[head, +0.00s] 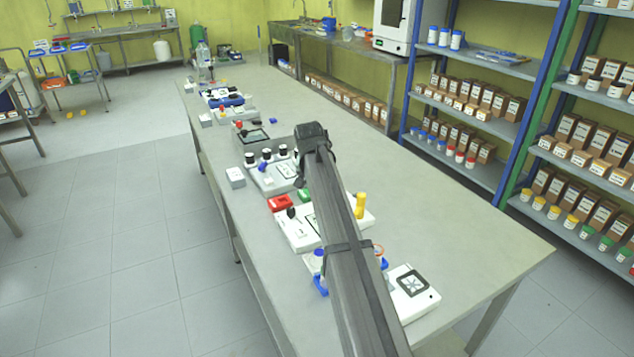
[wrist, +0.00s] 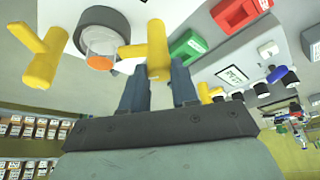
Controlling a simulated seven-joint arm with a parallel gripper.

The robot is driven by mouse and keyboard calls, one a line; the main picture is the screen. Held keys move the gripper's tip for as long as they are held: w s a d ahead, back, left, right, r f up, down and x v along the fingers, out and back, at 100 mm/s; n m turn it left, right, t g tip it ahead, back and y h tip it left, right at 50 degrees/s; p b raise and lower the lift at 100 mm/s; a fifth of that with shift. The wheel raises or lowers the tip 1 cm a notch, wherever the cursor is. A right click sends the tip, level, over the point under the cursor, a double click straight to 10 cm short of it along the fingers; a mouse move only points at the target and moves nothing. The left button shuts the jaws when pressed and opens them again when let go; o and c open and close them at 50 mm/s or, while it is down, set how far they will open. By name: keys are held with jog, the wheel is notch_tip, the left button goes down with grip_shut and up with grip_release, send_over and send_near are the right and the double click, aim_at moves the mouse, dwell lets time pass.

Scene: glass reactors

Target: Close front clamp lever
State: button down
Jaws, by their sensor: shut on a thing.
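In the wrist view my gripper (wrist: 158,72) has its two dark fingers on either side of a yellow clamp lever (wrist: 156,48) and is shut on it. A second yellow lever (wrist: 42,60) stands apart at the left. Between the two levers is a dark round glass-reactor part (wrist: 105,22) with an orange disc at its end. In the head view a yellow lever (head: 360,206) shows just right of my arm. The gripper itself is hidden behind the arm there. I cannot tell from the pictures which lever is the front one.
A red block (wrist: 236,14) and a green block (wrist: 187,47) lie close to the held lever. Several devices with black knobs (head: 272,172) line the left side of the grey bench (head: 470,240). The bench's right side is clear. Shelves with boxes stand at the right.

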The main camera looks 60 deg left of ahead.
jog(key=shift+m, duration=0.5)
jog(key=c, duration=0.9)
grip_release()
jog(key=shift+o, duration=0.2)
jog(key=v, duration=1.3)
jog(key=shift+s+r, duration=0.3)
jog(key=shift+r, duration=0.05)
